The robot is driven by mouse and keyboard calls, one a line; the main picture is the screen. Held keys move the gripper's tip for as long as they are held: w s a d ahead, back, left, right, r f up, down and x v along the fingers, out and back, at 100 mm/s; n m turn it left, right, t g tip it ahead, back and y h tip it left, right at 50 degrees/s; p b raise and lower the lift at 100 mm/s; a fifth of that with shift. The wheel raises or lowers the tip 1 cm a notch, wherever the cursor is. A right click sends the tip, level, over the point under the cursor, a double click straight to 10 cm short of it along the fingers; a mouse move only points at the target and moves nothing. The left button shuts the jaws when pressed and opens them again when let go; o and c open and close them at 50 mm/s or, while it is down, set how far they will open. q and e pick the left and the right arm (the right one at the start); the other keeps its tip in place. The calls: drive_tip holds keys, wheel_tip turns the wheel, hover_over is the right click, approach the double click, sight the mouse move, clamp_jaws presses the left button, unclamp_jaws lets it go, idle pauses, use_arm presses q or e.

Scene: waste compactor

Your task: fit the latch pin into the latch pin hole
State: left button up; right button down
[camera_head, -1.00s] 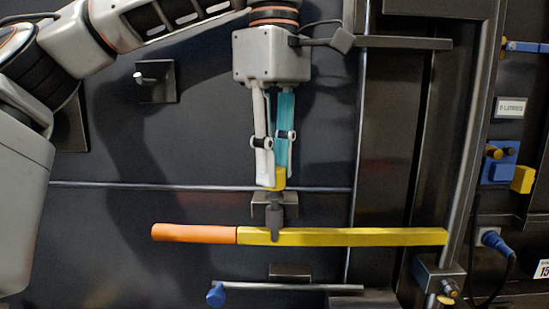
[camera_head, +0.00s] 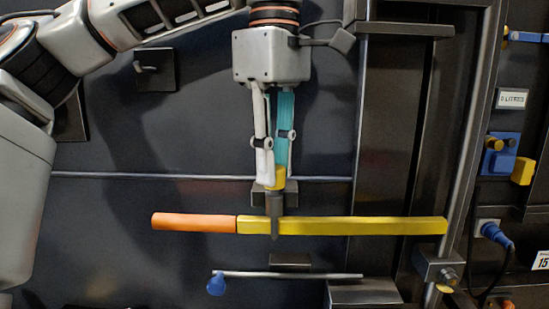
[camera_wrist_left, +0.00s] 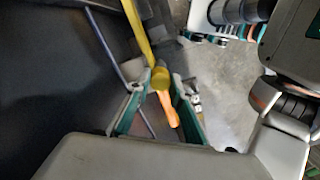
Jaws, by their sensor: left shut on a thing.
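My left gripper (camera_head: 270,180) points down in front of the dark panel, its white and teal fingers shut on the latch pin (camera_head: 275,212). The pin has a yellow head and a dark grey shaft and hangs about upright. Its shaft crosses in front of the yellow bar (camera_head: 350,226), with the tip just below the bar's lower edge. In the left wrist view the pin's round yellow head (camera_wrist_left: 160,77) sits between the fingertips. A grey bracket (camera_head: 259,193) is partly behind the pin. I cannot make out the latch pin hole, or whether the pin touches anything. My right gripper is not in view.
The bar's orange handle (camera_head: 193,222) extends left. Below it is a thin rod (camera_head: 290,275) with a blue knob (camera_head: 216,284). An upright frame post (camera_head: 470,150) stands at right, with blue and yellow fittings (camera_head: 498,158) beyond. The panel left of the gripper is mostly clear.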

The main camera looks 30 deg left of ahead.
use_arm(q)
drive_tip(key=o, duration=1.2)
drive_tip(key=shift+c, duration=0.2)
drive_tip(key=shift+c, duration=0.4)
wheel_tip(320, 180, up, 3)
drive_tip(key=p, duration=0.2)
drive_tip(key=shift+f+p, duration=0.1)
drive_tip(key=shift+p, duration=0.3)
drive_tip(key=shift+r, duration=2.1)
